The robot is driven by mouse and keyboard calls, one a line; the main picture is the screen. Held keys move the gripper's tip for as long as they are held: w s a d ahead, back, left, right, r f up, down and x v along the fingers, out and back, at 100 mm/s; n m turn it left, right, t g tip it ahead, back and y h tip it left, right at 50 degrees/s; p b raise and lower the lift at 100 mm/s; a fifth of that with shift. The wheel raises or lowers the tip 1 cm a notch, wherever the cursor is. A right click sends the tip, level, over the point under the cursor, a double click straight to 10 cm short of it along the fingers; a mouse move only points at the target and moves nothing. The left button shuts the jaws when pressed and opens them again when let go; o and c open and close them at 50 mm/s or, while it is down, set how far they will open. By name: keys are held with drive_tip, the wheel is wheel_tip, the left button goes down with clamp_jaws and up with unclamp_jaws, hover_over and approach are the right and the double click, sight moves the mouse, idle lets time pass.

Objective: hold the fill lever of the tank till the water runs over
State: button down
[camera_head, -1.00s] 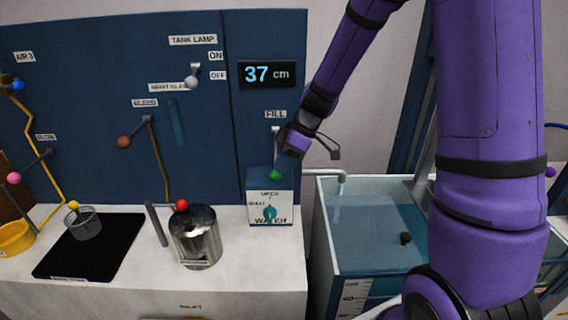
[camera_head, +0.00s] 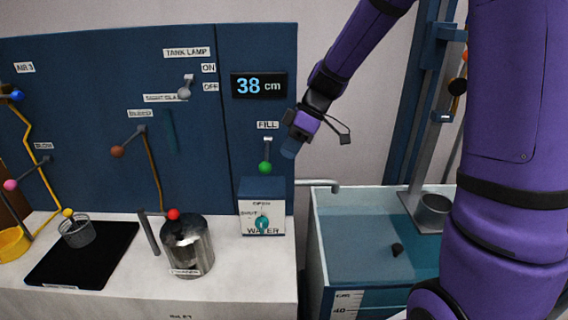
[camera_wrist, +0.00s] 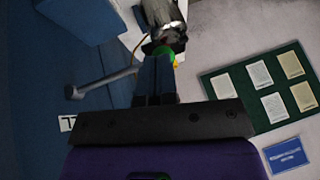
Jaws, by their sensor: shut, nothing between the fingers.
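The fill lever is a short rod with a green knob (camera_head: 265,167) under the FILL label on the blue panel. The tank (camera_head: 318,240) stands at the right, and its water surface shows inside, below the rim. The spout (camera_head: 325,184) reaches over the tank's left edge, with no stream visible from it. The display (camera_head: 259,85) reads 38 cm. My gripper (camera_head: 289,150) is shut and empty, up and to the right of the green knob and apart from it in the head view. In the wrist view, green shows just beyond my gripper's fingertips (camera_wrist: 155,62).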

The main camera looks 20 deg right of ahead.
drive_tip(key=r, duration=0.1)
drive_tip(key=s+d+r, duration=0.1)
drive_tip(key=r, duration=0.1)
drive_tip(key=d+r, duration=0.1)
drive_tip(key=r, duration=0.1)
drive_tip(key=shift+s+d, duration=0.15)
idle(0.3)
drive_tip(key=s+d+r+m+t+h, duration=0.1)
drive_tip(key=s+r+m+t+h, duration=0.1)
drive_tip(key=s+m, duration=0.4)
drive_tip(key=s+d+r+m+t+h, duration=0.1)
drive_tip(key=s+r+m+t+h, duration=0.2)
drive_tip(key=s, duration=1.4)
wheel_tip(320, 180, up, 3)
drive_tip(key=m+h, duration=0.1)
drive_tip(key=m, duration=0.2)
drive_tip(key=shift+s+d+m+t, duration=0.25)
drive_tip(key=shift+d+m+t, duration=0.05)
drive_tip(key=shift+m, duration=0.1)
drive_tip(key=shift+r, duration=0.1)
